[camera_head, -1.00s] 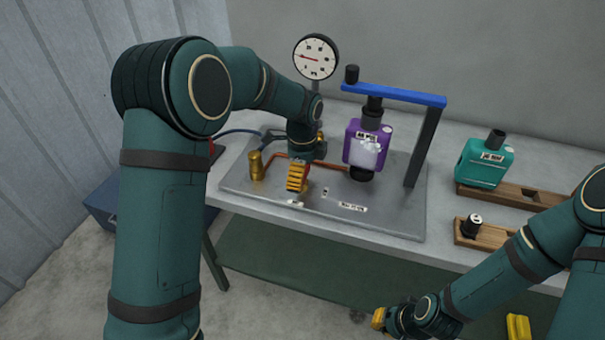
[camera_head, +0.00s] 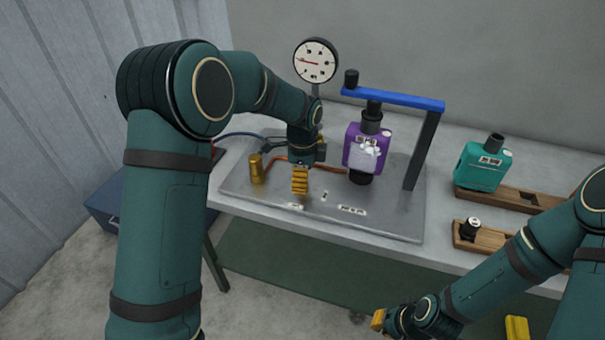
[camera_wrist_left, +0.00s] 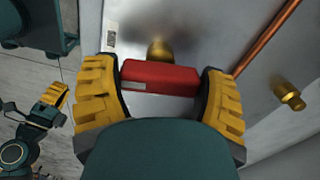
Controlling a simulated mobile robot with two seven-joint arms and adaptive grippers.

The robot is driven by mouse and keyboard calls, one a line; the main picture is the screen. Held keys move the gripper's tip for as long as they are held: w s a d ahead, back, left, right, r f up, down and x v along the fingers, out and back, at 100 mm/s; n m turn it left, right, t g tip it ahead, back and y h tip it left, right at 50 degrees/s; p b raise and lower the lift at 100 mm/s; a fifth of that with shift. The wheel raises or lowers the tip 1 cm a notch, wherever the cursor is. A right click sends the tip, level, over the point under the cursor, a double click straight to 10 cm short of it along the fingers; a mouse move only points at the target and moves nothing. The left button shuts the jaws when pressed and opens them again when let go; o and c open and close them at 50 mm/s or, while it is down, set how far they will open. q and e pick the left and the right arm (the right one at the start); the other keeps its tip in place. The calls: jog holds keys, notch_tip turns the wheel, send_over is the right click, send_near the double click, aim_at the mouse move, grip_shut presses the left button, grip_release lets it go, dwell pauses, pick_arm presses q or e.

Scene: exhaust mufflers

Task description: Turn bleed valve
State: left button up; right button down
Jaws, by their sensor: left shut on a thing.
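The bleed valve shows in the left wrist view as a red bar handle (camera_wrist_left: 160,77) on a brass stem (camera_wrist_left: 158,50). My left gripper (camera_wrist_left: 160,85) has its yellow fingers on both ends of the red handle. In the head view my left gripper (camera_head: 300,181) points down at the grey plate (camera_head: 390,222), and its fingers hide the handle. A round pressure gauge (camera_head: 316,60) with a red needle stands behind. My right gripper (camera_head: 379,319) is low in front of the bench, apart from the plate; its finger gap is unclear.
A purple bottle (camera_head: 352,150) hangs under a blue-topped frame (camera_head: 400,96) right of my left gripper. A brass fitting (camera_head: 256,168) and copper pipe (camera_head: 325,166) are close by. A teal bottle (camera_head: 480,170) and wooden racks (camera_head: 490,238) are at right.

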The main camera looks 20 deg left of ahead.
pick_arm(q)
jog(key=n, duration=0.1)
jog(key=n+p, duration=0.1)
jog(key=n, duration=0.1)
jog(key=shift+r+n+p, duration=0.2)
jog(key=shift+n+p, duration=0.1)
jog(key=n+p, duration=0.1)
jog(key=n, duration=0.3)
jog(key=shift+n, duration=0.3)
jog(key=n+p, duration=0.1)
jog(key=n, duration=0.1)
jog(key=shift+n, duration=0.4)
jog(key=n+p, duration=0.1)
jog(key=n, duration=0.3)
jog(key=shift+f+n, duration=0.1)
jog(key=shift+n, duration=0.3)
jog(key=o, duration=1.1)
notch_tip(320, 180, up, 12)
jog(key=shift+f, duration=0.1)
